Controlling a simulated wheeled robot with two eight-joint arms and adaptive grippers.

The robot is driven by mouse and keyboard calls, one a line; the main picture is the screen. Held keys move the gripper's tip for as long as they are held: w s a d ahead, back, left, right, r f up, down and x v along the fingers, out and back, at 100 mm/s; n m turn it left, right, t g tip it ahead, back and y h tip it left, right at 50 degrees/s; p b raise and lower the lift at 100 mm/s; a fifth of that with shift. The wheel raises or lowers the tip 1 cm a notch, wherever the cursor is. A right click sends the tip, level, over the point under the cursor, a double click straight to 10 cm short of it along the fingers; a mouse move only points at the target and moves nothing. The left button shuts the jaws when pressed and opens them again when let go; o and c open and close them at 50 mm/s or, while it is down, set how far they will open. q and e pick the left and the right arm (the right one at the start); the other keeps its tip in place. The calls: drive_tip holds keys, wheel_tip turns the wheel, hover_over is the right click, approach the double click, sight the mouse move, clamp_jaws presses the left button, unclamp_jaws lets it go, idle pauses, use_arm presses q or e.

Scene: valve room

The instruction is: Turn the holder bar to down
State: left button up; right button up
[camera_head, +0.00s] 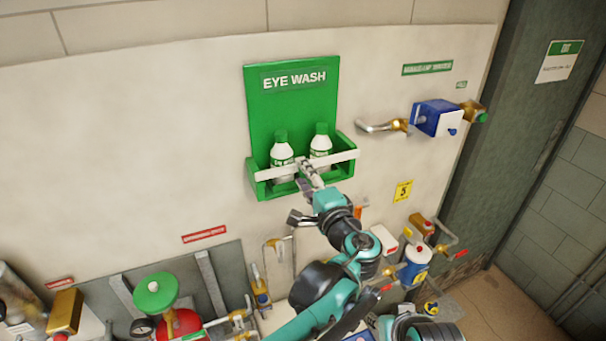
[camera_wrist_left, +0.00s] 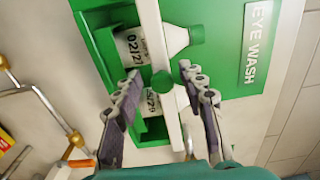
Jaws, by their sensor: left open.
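The green eye wash holder (camera_head: 290,105) is fixed to the wall and holds two white bottles with green caps, the left bottle (camera_head: 282,155) and the right bottle (camera_head: 320,142). The white holder bar (camera_head: 342,157) runs across their front, nearly level, rising slightly to the right. My left gripper (camera_head: 306,170) is at the middle of the bar. In the left wrist view the bar (camera_wrist_left: 151,25) passes between the spread fingers of the gripper (camera_wrist_left: 161,75); I cannot tell whether they touch it. My right gripper does not show.
A blue valve box (camera_head: 438,118) with a brass pipe sticks out of the wall at right. Below are a green handwheel (camera_head: 154,291), pipes and a blue-and-white canister (camera_head: 415,264). The wall left of the holder is bare.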

use_arm(q)
drive_tip(key=v, duration=0.6)
drive_tip(key=shift+s+d+f, duration=0.1)
